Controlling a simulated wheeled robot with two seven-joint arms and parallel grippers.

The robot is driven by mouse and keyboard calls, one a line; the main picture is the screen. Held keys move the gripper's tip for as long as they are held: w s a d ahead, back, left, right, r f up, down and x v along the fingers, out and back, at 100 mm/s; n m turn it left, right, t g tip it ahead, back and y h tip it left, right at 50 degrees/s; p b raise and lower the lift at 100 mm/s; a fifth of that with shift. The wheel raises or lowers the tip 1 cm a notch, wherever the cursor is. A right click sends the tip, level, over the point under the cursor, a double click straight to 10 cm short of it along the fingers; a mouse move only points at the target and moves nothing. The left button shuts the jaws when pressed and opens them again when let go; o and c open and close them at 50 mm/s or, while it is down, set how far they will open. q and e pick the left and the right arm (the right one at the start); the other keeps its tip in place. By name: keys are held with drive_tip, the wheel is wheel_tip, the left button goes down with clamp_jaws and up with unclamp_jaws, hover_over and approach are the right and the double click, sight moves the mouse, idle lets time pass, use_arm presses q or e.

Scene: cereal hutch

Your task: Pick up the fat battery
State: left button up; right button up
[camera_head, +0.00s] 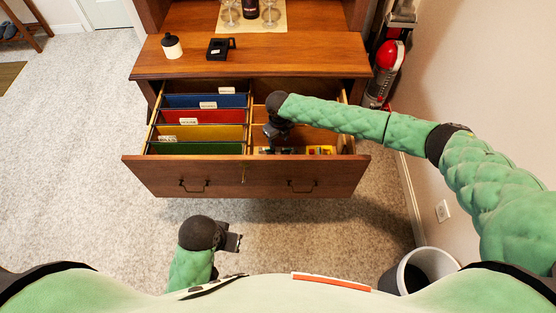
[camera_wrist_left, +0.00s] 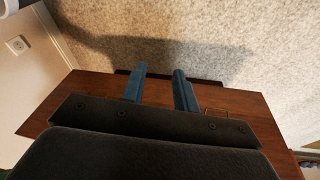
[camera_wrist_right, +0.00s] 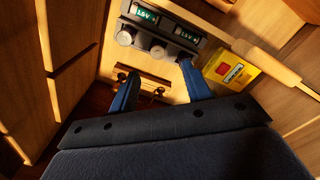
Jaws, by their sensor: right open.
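My right gripper (camera_head: 274,133) reaches down into the right half of the open drawer (camera_head: 245,178). In the right wrist view its blue fingers (camera_wrist_right: 160,72) are apart with nothing between them. Just beyond the fingertips is a dark block (camera_wrist_right: 152,32) with round grey ends and green-and-white 1.5V labels; the right fingertip overlaps its near edge in the picture. I cannot tell which part, if any, is the fat battery. My left gripper (camera_head: 234,242) is in front of the drawer, low at the picture's bottom, and its fingers (camera_wrist_left: 160,78) are apart and empty.
A yellow box (camera_wrist_right: 233,68) lies right of the dark block. Wooden dividers and drawer walls stand close around. Hanging folders (camera_head: 205,117) fill the drawer's left half. A jar (camera_head: 172,46) and black object (camera_head: 221,48) are on the counter. A bin (camera_head: 424,268) stands at right.

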sight(278, 153)
drive_tip(key=shift+f, duration=0.45)
wheel_tip(278, 153, down, 2)
drive_tip(key=shift+f+p, duration=0.1)
drive_tip(key=shift+p, duration=0.3)
wheel_tip(278, 153, down, 2)
drive_tip(key=shift+s+a+p, duration=0.15)
drive_tip(key=shift+p, duration=0.4)
wheel_tip(278, 153, down, 2)
drive_tip(key=shift+f, duration=0.5)
clamp_jaws()
use_arm(q)
drive_tip(key=shift+s+a+r+g+y, duration=0.2)
drive_tip(key=shift+a+r, duration=0.15)
drive_tip(key=shift+a, duration=0.15)
drive_tip(key=shift+s+a+r+g+y, duration=0.1)
drive_tip(key=shift+s+a+r+g, duration=0.15)
drive_tip(key=shift+a, duration=0.2)
drive_tip(key=shift+w, duration=0.1)
